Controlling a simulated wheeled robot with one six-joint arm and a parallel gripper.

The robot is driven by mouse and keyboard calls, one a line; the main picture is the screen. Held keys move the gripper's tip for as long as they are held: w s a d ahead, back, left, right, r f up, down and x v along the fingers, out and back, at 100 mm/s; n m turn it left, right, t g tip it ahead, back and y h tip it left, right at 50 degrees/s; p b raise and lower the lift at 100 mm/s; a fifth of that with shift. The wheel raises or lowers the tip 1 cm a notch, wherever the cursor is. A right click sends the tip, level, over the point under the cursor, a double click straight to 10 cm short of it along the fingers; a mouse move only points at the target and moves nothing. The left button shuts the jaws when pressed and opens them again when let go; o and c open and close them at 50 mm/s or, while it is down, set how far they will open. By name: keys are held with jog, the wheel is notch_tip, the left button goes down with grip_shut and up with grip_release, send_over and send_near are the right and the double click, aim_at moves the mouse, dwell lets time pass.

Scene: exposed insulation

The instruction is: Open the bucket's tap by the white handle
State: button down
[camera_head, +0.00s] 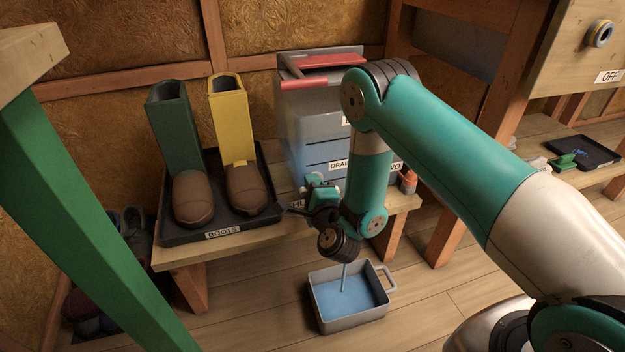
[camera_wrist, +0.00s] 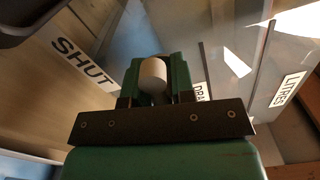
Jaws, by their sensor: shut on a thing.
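The grey bucket (camera_head: 305,125) with a red-edged lid stands on the wooden bench, partly hidden by my arm. My gripper (camera_head: 322,200) is low in front of it. In the wrist view my gripper (camera_wrist: 155,92) is shut on the white handle (camera_wrist: 153,74), whose rounded end shows between the fingers. The tap itself is hidden behind my gripper and arm. A thin blue stream (camera_head: 344,278) falls into a grey basin (camera_head: 350,322) on the floor, which holds blue liquid. A SHUT label (camera_wrist: 84,62) lies left of the handle in the wrist view.
Green and yellow boots (camera_head: 234,120) stand on a dark tray (camera_head: 185,236) on the bench, left of the bucket. A small orange object (camera_head: 408,181) sits at the bench's right end. A green post (camera_head: 85,215) crosses the left side. Floor around the basin is clear.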

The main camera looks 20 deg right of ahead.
jog(key=shift+s+f+n, duration=0.1)
jog(key=shift+n, duration=0.2)
jog(key=c, duration=1.1)
grip_release()
